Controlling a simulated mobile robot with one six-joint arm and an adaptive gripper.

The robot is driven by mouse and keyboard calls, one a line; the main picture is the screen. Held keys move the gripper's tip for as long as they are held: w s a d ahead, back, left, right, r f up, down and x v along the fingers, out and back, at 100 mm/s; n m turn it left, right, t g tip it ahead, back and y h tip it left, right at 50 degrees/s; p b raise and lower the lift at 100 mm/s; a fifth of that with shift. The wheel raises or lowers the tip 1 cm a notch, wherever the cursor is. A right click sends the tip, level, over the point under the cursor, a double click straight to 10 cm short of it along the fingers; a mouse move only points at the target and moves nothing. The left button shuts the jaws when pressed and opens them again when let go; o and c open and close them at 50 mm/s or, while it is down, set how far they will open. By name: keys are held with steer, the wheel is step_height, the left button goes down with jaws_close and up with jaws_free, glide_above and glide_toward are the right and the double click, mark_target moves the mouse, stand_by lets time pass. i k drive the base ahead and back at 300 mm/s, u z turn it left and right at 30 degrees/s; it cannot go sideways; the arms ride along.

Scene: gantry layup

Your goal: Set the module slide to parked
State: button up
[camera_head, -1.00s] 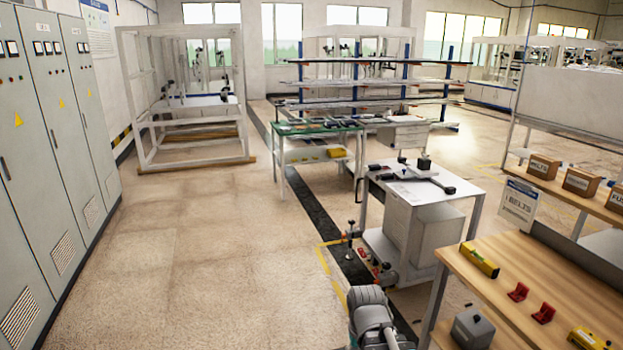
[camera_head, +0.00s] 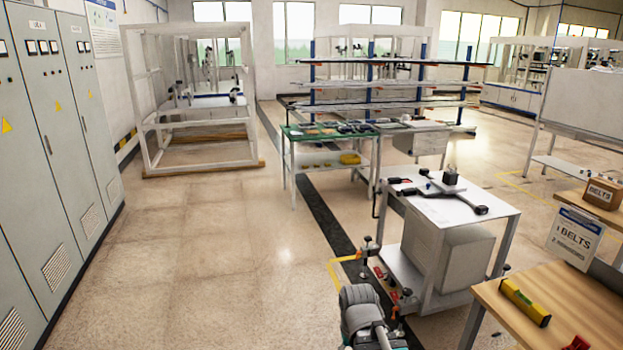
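I cannot pick out the module slide for certain. A white cart (camera_head: 412,207) stands right of centre with a dark, cross-shaped rail assembly (camera_head: 452,195) lying on its top; a small dark block (camera_head: 451,176) sits on that assembly. White gantry frames stand farther back, one at the left (camera_head: 150,125), with small dark units inside, too small to read a slide position. Part of my own grey arm shows at the bottom centre. My gripper's fingers are not visible, and nothing is seen held.
A wooden bench (camera_head: 560,300) with a yellow level (camera_head: 524,302) and a belts sign (camera_head: 576,238) is at lower right. A green-topped table (camera_head: 297,133) stands mid-room before a rack (camera_head: 370,85). Grey cabinets (camera_head: 60,150) line the left. The floor (camera_head: 220,250) between is clear.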

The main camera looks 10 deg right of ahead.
mark_target(449, 184)
steer(key=z, duration=0.1)
steer(key=i, duration=1.55)
steer(key=z, duration=0.35)
steer(key=i, duration=0.85)
steer(key=z, duration=0.55)
steer(key=i, duration=1)
steer(key=z, duration=0.25)
